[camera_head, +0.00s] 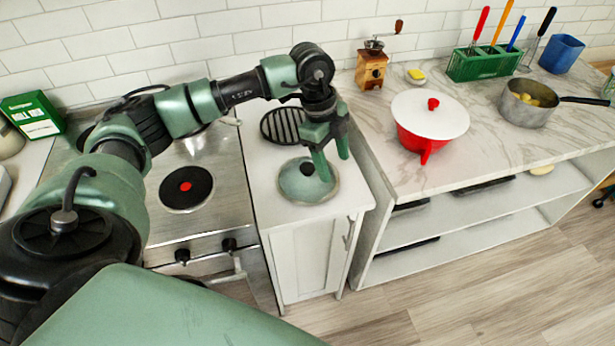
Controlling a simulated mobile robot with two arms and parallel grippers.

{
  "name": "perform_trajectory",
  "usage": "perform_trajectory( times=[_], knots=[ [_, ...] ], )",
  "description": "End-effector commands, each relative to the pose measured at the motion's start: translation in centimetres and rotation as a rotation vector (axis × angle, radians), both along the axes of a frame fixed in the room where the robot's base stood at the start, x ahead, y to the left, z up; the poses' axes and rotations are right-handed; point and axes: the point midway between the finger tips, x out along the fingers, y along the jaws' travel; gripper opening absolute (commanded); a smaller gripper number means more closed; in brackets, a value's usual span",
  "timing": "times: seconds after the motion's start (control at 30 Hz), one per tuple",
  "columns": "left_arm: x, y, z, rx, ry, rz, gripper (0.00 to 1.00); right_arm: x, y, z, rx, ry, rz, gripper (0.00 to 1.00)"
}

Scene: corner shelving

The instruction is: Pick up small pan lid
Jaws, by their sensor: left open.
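A small round grey-green pan lid (297,187) with a pale rim lies on the white counter of the narrow cabinet between the stove and the shelving. My left gripper (334,168) points down over the right part of the lid, with its two fingers apart. The other finger is beside the lid's upper right edge. I cannot tell whether either finger touches the lid. My right gripper is out of view.
A dark ribbed round trivet (282,125) lies behind the lid. The stove (222,190) is to the left. On the higher marble counter (400,179) stand a red pan with a white lid (430,112), a coffee grinder (371,68) and a metal pot (525,112).

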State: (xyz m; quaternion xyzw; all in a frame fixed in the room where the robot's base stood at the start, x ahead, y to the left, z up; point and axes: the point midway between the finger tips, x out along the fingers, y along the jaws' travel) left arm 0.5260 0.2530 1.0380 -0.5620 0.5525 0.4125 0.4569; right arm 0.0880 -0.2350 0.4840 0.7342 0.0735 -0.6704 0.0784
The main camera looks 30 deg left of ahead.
Motion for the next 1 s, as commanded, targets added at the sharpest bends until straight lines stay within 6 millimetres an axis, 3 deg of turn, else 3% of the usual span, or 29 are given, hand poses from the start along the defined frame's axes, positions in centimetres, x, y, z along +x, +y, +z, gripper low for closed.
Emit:
perform_trajectory(
  times=[0.03,0.1,0.2,0.57,0.8,1.0],
  knots=[
    [0.2,3.0,0.6,0.089,0.022,0.068,0.61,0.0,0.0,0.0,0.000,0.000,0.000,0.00],
    [0.0,5.9,1.1,0.174,0.051,0.138,0.61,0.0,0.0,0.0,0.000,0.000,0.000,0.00],
    [-0.2,7.8,1.4,0.234,0.072,0.192,0.61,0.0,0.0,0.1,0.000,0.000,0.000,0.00],
    [0.0,7.6,-2.0,0.242,0.079,0.198,0.61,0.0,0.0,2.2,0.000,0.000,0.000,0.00],
    [0.4,7.3,-5.5,0.242,0.078,0.197,0.61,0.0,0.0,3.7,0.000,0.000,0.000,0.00],
    [0.4,7.3,-6.3,0.241,0.075,0.197,0.61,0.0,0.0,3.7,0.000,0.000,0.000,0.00]
  ],
)
